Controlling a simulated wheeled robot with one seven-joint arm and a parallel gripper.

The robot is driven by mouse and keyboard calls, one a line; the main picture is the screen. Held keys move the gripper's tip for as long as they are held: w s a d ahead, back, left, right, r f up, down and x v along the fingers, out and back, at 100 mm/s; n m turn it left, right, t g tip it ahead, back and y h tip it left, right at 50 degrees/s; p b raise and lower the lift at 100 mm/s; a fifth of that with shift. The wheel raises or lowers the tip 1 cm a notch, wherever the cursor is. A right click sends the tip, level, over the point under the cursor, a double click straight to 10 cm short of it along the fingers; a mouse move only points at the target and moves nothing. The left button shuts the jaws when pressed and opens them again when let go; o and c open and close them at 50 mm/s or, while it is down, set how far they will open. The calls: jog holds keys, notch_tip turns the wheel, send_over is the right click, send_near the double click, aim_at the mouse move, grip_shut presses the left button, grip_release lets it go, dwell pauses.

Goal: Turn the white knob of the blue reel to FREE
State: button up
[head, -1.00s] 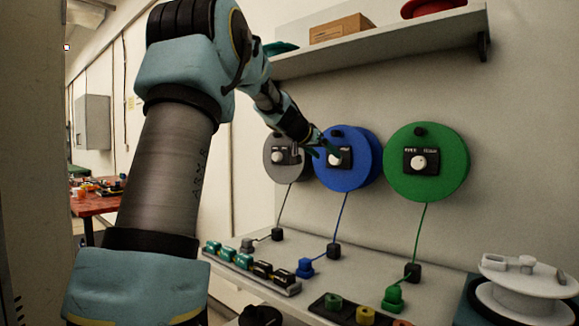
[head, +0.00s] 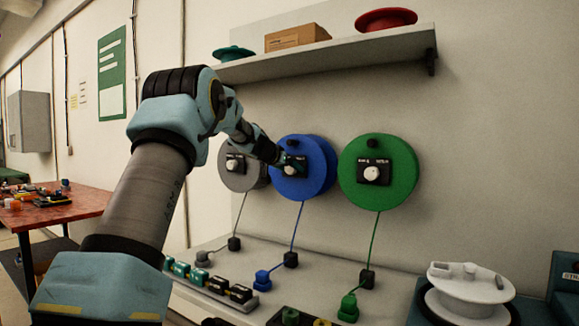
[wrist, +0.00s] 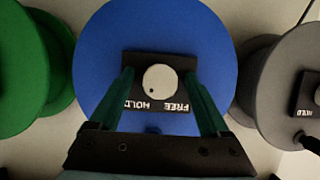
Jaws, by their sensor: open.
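The blue reel (head: 316,160) is on the wall between the grey and green reels. In the wrist view the blue reel (wrist: 105,50) fills the middle. Its black plate (wrist: 185,65) carries the words HOLD and FREE and the round white knob (wrist: 160,80). A small dark dot on the knob lies low and left in the wrist view, towards HOLD. My gripper (wrist: 159,74) is open, with one green finger on each side of the knob and gaps between. In the head view my gripper (head: 287,162) is at the plate and partly hides it.
The green reel (head: 400,175) and grey reel (head: 232,180) flank the blue one closely. A shelf (head: 340,60) is above. Below, a ledge (head: 325,290) holds cord plugs and small parts. A white reel (head: 470,285) lies at lower right.

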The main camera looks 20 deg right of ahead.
grip_shut()
dwell(0.8)
